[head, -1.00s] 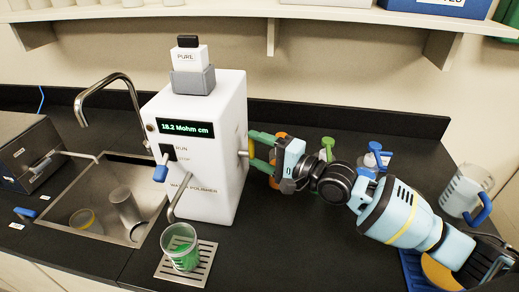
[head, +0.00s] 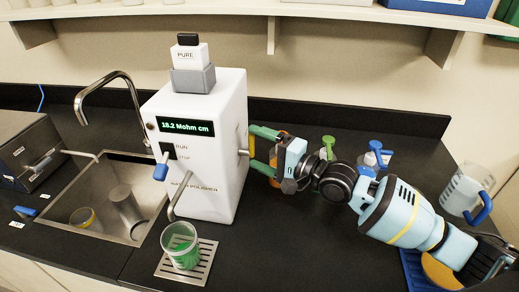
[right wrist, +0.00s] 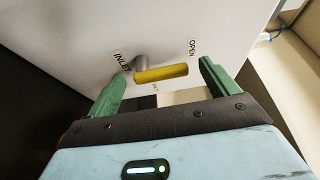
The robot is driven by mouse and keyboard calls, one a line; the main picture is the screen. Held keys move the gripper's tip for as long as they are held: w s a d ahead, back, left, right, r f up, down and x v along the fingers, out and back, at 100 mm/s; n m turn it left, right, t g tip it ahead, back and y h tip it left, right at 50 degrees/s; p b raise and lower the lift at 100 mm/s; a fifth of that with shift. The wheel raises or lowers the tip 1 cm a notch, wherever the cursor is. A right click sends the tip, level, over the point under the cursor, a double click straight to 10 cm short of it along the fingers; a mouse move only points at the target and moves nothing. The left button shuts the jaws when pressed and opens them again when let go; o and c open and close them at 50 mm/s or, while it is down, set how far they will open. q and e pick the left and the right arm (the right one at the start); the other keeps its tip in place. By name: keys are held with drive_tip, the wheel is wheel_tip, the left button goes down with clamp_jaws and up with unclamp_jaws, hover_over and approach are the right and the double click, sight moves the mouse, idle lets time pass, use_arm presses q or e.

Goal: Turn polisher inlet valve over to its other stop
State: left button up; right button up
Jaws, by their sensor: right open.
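The water polisher (head: 212,150) is a white box beside the sink in the head view. Its inlet valve has a yellow lever (right wrist: 162,73) on the right side face, showing edge-on in the head view (head: 251,146). In the right wrist view the lever extends right from its grey pivot, below the OPEN label (right wrist: 193,49); an INLET label (right wrist: 122,61) is left of the pivot. Another small label below is mostly hidden. My right gripper (head: 263,150) is open, its green fingers on either side of the lever with gaps visible in the wrist view (right wrist: 163,68). My left gripper is out of view.
A beaker of green liquid (head: 182,246) stands on a drip grate in front of the polisher. The sink (head: 70,212) is at left. Behind my right arm are green-topped (head: 328,142) and blue-topped (head: 376,146) items; a clear jug (head: 462,194) stands at right.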

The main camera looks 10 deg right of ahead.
drive_tip(key=v, duration=0.7)
drive_tip(key=shift+s+d+b, duration=0.2)
drive_tip(key=shift+s+b, duration=0.05)
drive_tip(key=shift+b, duration=0.1)
